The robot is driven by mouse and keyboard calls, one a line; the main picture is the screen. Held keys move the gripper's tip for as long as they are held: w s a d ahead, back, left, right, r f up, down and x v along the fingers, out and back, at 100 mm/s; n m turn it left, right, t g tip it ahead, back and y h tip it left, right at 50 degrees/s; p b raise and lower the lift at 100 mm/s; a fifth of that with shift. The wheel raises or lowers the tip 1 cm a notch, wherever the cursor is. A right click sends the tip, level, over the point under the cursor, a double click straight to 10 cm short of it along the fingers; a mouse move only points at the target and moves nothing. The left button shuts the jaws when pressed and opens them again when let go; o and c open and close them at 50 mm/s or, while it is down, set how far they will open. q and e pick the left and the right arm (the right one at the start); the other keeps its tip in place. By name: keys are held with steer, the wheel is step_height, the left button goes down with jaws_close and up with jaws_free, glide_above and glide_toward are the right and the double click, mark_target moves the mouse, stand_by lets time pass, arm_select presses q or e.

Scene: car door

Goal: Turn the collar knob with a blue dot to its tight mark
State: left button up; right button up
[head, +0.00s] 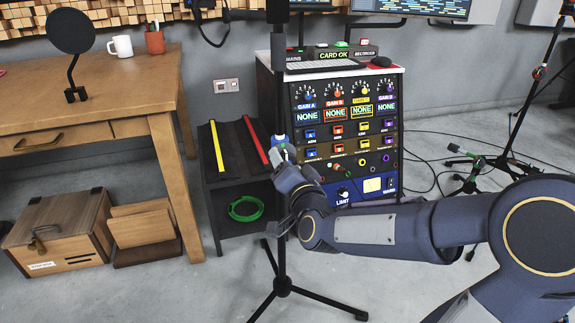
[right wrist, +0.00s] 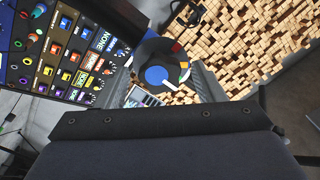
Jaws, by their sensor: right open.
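A dark upright stand (head: 279,220) on a tripod base rises in front of the rack in the head view. In the right wrist view, a round dark collar knob with a blue dot (right wrist: 156,75) faces the camera. It has a white pointer, and red, yellow and green marks show near its rim. My right gripper (head: 284,150) is at the stand at collar height. In the wrist view its open fingers (right wrist: 162,70) are on either side of the knob; I cannot tell whether they touch it. A small blue part of the collar (head: 280,138) shows just above the gripper. My left gripper is out of view.
The rack with coloured knobs (head: 345,120) stands close behind the stand. A low black shelf (head: 213,190) with a green cable coil (head: 244,208) is left of it. A wooden desk (head: 110,85) and crate (head: 60,232) are further left. Cables and another tripod lie right.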

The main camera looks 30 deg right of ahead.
steer(key=p+v, duration=0.2)
steer(key=v, duration=0.5)
steer(key=shift+s, duration=0.3)
steer(key=shift+a, duration=0.15)
steer(key=s+a+f+n+g+y+p, duration=0.1)
steer(key=s+a+f+n+g+y, duration=0.1)
steer(key=s+a+n+g+y, duration=0.3)
steer(key=s+a+f+n+g+p, duration=0.1)
steer(key=s+f+n+g, duration=0.15)
steer(key=s, duration=0.45)
steer(key=s+a+f+n+g+y, duration=0.2)
steer(key=s+a+n+g+y, duration=0.15)
steer(key=s, duration=0.25)
step_height(320, 180, up, 37)
steer(key=p, duration=3.8)
steer(key=shift+s+d+m+g, duration=0.35)
steer(key=shift+s+m+g, duration=0.05)
